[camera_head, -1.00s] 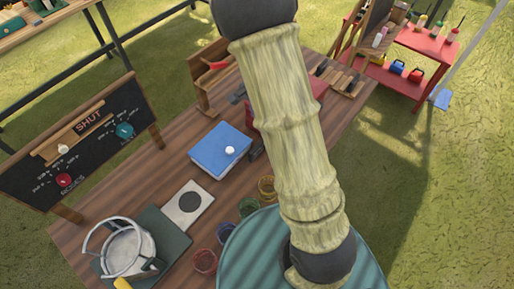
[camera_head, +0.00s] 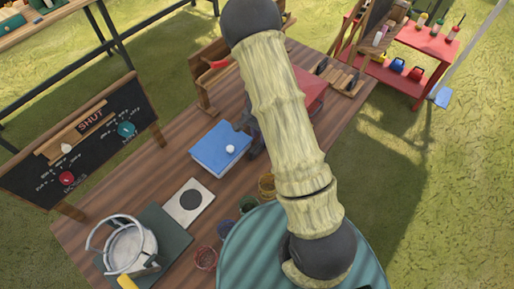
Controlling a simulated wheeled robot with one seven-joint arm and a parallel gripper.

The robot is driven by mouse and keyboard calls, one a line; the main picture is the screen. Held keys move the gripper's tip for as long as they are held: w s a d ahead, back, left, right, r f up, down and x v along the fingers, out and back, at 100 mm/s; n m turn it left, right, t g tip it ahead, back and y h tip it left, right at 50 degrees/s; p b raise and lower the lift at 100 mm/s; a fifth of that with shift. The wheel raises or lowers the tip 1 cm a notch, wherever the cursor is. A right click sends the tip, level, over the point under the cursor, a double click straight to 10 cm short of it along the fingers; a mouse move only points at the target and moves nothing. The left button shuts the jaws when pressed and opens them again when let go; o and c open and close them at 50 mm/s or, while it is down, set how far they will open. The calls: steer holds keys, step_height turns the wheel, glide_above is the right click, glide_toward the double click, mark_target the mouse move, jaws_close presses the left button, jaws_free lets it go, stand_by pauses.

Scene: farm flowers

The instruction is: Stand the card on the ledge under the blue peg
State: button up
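A dark card lettered SHUT (camera_head: 90,120) is on the blackboard (camera_head: 38,190) at the left, at the upper right end of a slanted wooden ledge (camera_head: 52,150). A teal-blue round peg (camera_head: 126,129) is on the board's right part, with small white markings around it. A red peg (camera_head: 67,179) is lower left and a pale knob (camera_head: 67,148) is by the ledge. My arm crosses the middle of the picture and hides much of the table. A dark grey shape beside the blue box may be my gripper; its fingers cannot be made out.
A red box (camera_head: 310,88) is partly behind my arm. A red shelf (camera_head: 420,45) stands upper right.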

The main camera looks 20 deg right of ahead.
mark_target(257, 145)
steer(key=shift+f, duration=0.1)
steer(key=shift+a+f+p, duration=0.15)
steer(key=shift+f+p, duration=0.3)
steer(key=shift+f, duration=0.85)
steer(key=shift+a+f+p, duration=0.15)
steer(key=shift+f+p, duration=0.25)
steer(key=shift+f, duration=0.85)
jaws_close()
